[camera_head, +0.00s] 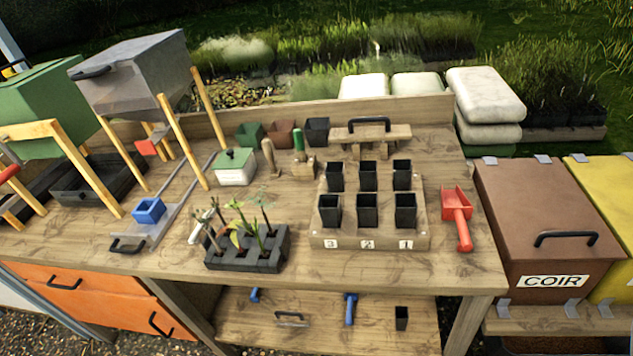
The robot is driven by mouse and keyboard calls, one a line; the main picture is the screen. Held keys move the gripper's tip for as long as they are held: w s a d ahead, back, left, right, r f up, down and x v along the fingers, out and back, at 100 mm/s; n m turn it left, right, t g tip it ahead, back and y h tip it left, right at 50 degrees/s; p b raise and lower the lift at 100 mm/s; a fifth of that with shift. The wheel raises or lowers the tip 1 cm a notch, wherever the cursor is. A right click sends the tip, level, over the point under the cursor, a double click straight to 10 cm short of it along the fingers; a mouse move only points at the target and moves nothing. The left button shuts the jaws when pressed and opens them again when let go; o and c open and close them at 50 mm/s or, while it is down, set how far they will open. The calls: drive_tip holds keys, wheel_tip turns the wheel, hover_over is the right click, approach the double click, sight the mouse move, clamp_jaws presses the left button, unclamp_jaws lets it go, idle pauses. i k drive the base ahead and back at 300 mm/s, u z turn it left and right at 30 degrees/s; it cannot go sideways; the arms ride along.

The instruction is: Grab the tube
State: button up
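Several black square tubes stand upright in a wooden rack (349,241) on the bench, in two rows. The front row has a left tube (329,211), a middle tube (367,211) and a right tube (405,211), above labels 3, 2 and 1. A back row stands behind them, with one tube (402,175) at its right end. Another black tube (401,318) stands alone on the lower shelf. I cannot tell which tube is meant. My gripper is not in view.
A dark tray of seedlings (260,262) sits left of the rack, and a red scoop (457,215) right of it. A brown COIR bin (545,235) stands beyond the bench (440,278). Hoppers on wooden legs fill the left. The bench front is mostly clear.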

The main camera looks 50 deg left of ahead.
sight(328, 204)
drive_tip(key=u, duration=0.3)
drive_tip(key=i, duration=0.65)
drive_tip(key=u, duration=0.25)
drive_tip(key=k, duration=0.95)
drive_tip(key=u, duration=0.15)
drive_tip(key=i, duration=0.9)
drive_tip(key=z, duration=0.05)
